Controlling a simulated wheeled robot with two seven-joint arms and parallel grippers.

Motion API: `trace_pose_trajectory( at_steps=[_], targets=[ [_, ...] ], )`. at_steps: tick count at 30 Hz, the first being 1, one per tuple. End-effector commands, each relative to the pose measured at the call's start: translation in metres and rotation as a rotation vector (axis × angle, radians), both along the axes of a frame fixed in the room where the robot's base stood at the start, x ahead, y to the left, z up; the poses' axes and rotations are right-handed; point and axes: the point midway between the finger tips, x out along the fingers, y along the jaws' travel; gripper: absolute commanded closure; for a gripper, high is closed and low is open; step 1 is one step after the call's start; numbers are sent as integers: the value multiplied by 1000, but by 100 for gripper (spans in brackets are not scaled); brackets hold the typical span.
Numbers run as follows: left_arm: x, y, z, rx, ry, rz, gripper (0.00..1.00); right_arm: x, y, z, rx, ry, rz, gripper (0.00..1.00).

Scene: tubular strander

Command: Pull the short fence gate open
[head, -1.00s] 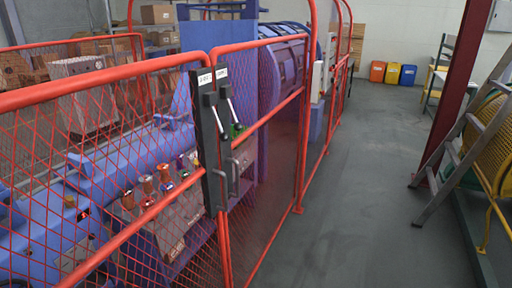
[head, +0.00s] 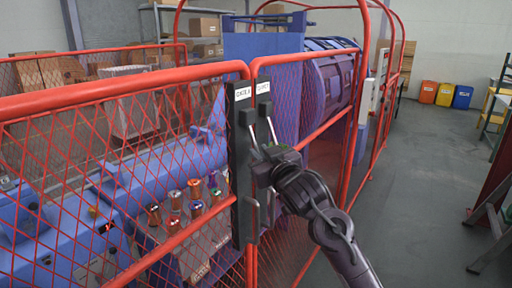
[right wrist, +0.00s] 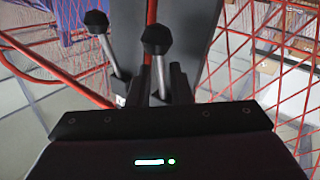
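Two red-framed mesh gate panels meet at a pair of dark latch posts. The shorter right panel (head: 308,120) and its post stand beside the longer left panel (head: 130,95) with little gap between them. Each post bears a silver lever with a black knob; both levers show in the right wrist view, the left lever (right wrist: 108,48) and the right lever (right wrist: 158,70). My right gripper (head: 264,158) is at the levers, in front of the posts. In the wrist view its fingers (right wrist: 160,88) lie on either side of the right lever's shaft; whether they press on it is unclear. My left gripper is out of view.
A blue strander machine (head: 150,170) with several bobbins stands behind the fence. A clear grey floor aisle (head: 410,190) runs along the right. A ladder (head: 490,235) stands at the right edge. Coloured bins (head: 445,94) stand far back.

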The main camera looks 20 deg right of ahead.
Motion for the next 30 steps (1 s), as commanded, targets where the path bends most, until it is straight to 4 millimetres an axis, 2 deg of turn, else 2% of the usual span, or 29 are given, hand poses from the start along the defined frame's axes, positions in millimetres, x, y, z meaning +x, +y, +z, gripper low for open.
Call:
trace_pose_trajectory(
  at_steps=[3,9,17,22,30],
  targets=[
    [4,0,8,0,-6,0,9,18,2,2,1,1,0,82],
    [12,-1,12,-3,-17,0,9,33,3,0,1,0,-1,82],
    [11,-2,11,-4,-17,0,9,35,4,-1,0,0,0,82],
    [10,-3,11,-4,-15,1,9,35,4,-1,0,0,-1,100],
    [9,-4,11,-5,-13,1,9,35,4,-1,0,1,0,100]
  ],
)
